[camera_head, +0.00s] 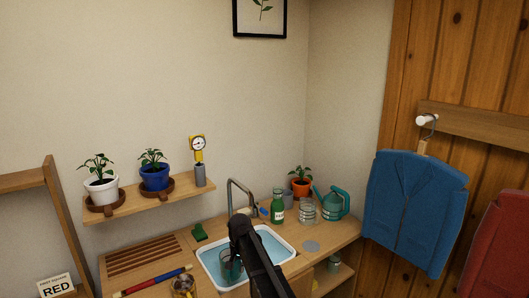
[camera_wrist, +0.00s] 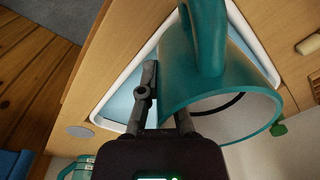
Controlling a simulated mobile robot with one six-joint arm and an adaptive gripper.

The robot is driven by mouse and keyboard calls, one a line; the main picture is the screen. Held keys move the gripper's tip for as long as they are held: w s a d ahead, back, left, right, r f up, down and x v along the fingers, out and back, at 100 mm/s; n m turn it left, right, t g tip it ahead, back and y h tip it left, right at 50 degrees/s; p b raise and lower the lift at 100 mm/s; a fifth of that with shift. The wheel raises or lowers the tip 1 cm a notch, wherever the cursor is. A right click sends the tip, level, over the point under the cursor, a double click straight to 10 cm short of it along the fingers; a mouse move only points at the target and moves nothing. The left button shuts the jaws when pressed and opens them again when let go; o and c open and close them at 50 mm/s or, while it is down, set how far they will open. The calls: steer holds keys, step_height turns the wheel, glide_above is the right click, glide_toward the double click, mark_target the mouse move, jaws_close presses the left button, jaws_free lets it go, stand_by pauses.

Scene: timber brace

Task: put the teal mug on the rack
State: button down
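The teal mug (camera_wrist: 180,75) fills the middle of the wrist view, its handle toward the top of the picture and its mouth toward the bottom. My gripper (camera_wrist: 165,95) is at its rim. One finger lies along the outer wall; the other passes in at the mouth and is partly hidden. The fingers are close together and look shut on the mug's wall. In the head view the mug (camera_head: 231,268) shows at the sink, beside my dark arm, which hides part of it. A slatted wooden rack (camera_head: 145,255) lies on the counter left of the sink.
The white sink basin (camera_head: 283,238) holds water, with a faucet (camera_head: 240,184) behind. A green bottle (camera_head: 277,209), glass jar (camera_head: 308,212) and teal watering can (camera_head: 336,203) stand to the right. A red-blue rod (camera_head: 152,281) lies before the rack. A plant shelf (camera_head: 130,206) overhangs it.

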steer(key=shift+w+d+r+p, duration=0.1)
steer(key=shift+w+r+p, duration=0.1)
steer(key=shift+r+p, duration=0.15)
steer(key=shift+s+r+p, duration=0.1)
steer(key=shift+r+p, duration=0.4)
steer(key=shift+r, duration=0.1)
steer(key=shift+r+p, duration=1.3)
steer(key=shift+p, duration=0.1)
step_height(320, 180, up, 17)
steer(key=p, duration=1.7)
